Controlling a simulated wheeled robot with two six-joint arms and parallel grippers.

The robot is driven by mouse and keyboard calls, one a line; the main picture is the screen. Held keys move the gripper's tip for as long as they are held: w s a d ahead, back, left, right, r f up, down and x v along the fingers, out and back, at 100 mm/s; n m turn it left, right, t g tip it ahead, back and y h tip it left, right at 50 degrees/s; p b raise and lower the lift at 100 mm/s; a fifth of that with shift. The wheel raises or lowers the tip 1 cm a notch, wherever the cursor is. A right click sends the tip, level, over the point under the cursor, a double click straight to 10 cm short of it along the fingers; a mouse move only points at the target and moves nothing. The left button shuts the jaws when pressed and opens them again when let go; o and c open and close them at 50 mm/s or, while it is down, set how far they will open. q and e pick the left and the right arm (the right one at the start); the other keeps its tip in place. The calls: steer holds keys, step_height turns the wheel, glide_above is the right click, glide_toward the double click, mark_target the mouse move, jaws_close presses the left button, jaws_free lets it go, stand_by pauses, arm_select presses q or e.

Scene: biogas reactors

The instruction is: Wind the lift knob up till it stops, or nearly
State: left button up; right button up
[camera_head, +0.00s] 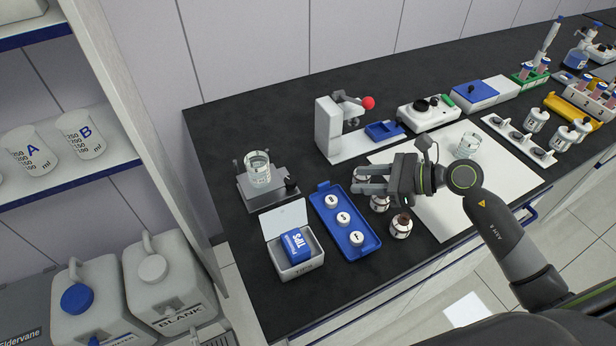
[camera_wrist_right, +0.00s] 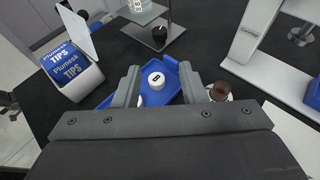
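A black knob (camera_head: 291,186) sits on the right front side of a grey lift stand (camera_head: 268,196); I take it for the lift knob. A clear glass beaker (camera_head: 258,170) stands upright on the stand's plate. The knob also shows in the right wrist view (camera_wrist_right: 160,34), beyond the fingertips. My right gripper (camera_head: 357,180) is open and empty, to the right of the knob and clearly apart from it. Its two fingers show parted in the wrist view (camera_wrist_right: 160,85), above the blue tray. My left gripper is in neither view.
A blue tray (camera_head: 366,238) with white-capped bottles and loose bottles (camera_head: 401,227) lie close to my right gripper. A tips box (camera_head: 293,262) stands in front of the lift stand. A white press with a red ball (camera_head: 368,103) stands behind. Dark bench is bare left of the stand.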

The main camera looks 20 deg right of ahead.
mark_target(294, 182)
steer(key=p+x, duration=0.3)
steer(key=x, duration=1.2)
steer(key=shift+w+a+f, duration=0.15)
steer(key=shift+a, duration=0.2)
steer(key=shift+w+a+f, duration=0.25)
steer(key=shift+a, duration=0.1)
steer(key=c, duration=0.7)
steer(key=shift+s+a+r+m+t+h+p, duration=0.15)
steer(key=shift+m+t+h+p, duration=0.2)
steer(key=shift+p, duration=0.45)
steer(key=shift+m, duration=0.25)
steer(key=shift+t+h, duration=0.35)
